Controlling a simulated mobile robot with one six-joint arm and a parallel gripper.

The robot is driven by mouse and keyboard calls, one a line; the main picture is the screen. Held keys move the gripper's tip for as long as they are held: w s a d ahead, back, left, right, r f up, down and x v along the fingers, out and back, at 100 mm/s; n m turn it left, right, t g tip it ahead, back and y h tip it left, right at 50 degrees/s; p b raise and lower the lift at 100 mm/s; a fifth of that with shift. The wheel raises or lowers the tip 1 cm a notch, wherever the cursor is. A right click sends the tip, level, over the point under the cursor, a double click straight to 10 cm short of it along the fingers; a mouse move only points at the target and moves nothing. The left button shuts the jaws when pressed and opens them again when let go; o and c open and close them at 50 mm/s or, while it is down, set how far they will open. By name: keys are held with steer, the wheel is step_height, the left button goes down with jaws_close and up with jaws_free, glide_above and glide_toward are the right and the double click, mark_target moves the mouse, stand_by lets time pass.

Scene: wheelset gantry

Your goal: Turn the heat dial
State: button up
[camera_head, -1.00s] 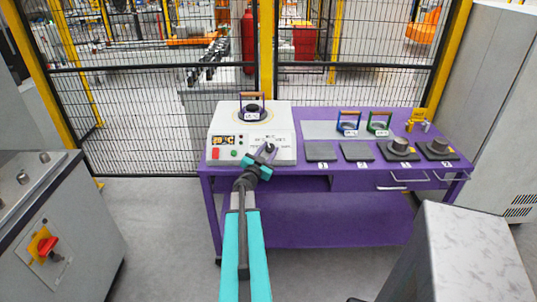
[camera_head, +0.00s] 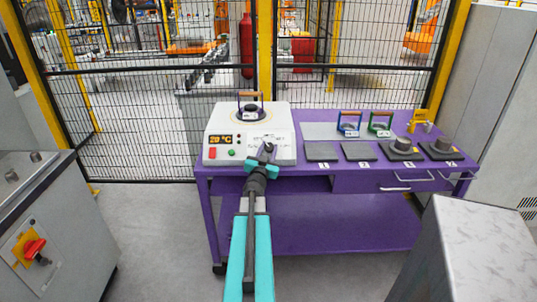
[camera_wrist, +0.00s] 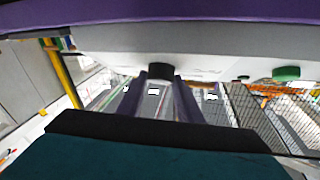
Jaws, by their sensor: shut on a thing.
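The heater (camera_head: 223,140) is a white box at the left end of the purple bench, with a display (camera_head: 220,140) that reads 20 °C. My gripper (camera_head: 268,149) is at the right part of its front panel and largely hides the heat dial there. In the wrist view the black heat dial (camera_wrist: 161,71) sits between the tips of my dark fingers (camera_wrist: 160,82), which are shut on it. A wheel-like ring with an orange-topped handle (camera_head: 250,97) rests on top of the heater.
The purple bench (camera_head: 300,180) also carries several dark numbered pads, two with metal parts (camera_head: 402,144), and blue (camera_head: 349,122) and green (camera_head: 380,122) handled pieces. Red (camera_head: 212,154) and green (camera_head: 232,153) buttons are left of the dial. A grey cabinet (camera_head: 60,220) stands left; mesh fence behind.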

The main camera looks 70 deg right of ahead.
steer(key=shift+n+t+b, duration=0.4)
steer(key=shift+t+b, duration=0.1)
steer(key=shift+b, duration=0.3)
steer(key=o, duration=1)
steer(key=shift+o, duration=0.2)
steer(key=shift+a+f, duration=0.1)
steer(key=shift+a, duration=0.1)
steer(key=p+v, duration=0.5)
steer(key=v, duration=0.3)
steer(key=shift+a, duration=0.2)
steer(key=p+v, duration=0.2)
steer(key=p, duration=0.3)
steer(key=shift+p+v, duration=1.5)
steer(key=shift+p, duration=0.7)
